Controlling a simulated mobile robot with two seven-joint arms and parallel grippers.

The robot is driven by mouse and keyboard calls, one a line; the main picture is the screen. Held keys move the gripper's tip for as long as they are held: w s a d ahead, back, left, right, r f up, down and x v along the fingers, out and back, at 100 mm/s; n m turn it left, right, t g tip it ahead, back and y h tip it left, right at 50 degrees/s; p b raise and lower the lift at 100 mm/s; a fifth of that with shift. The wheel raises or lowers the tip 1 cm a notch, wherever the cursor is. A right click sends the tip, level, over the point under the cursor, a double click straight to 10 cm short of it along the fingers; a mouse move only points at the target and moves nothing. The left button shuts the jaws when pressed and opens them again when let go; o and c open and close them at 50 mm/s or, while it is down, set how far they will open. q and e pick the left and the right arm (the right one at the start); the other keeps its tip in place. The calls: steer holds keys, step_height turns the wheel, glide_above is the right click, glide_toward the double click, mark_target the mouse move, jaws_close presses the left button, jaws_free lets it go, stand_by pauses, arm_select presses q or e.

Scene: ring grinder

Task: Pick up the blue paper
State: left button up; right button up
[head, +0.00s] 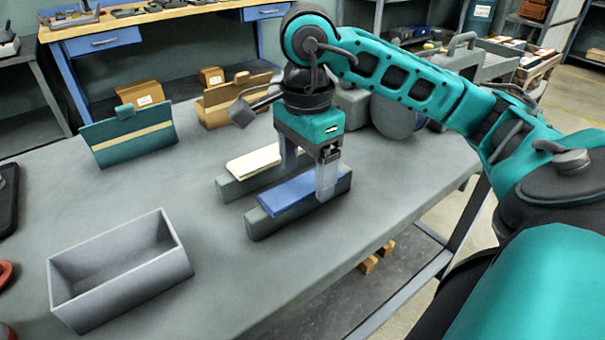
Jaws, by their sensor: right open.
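The blue paper (284,198), a flat blue strip, lies on top of a long grey block in the middle of the table. My right gripper (308,180) points down at the right end of the blue paper. Its fingers are apart; the nearer finger stands over or beside that end, and I cannot tell whether it touches. The farther finger is partly hidden and is near the gap towards the second block. A cream strip (252,161) lies on that second grey block, just behind. My left gripper does not show.
An empty grey open box (120,270) stands at the front left of the grey table (225,290). A teal holder (128,133) and a brown holder (218,103) stand behind. A grey machine (385,98) sits behind my right gripper. The table's front middle is clear.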

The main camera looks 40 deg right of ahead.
steer(key=shift+f, duration=0.35)
steer(key=shift+c, duration=0.2)
steer(key=c, duration=1.1)
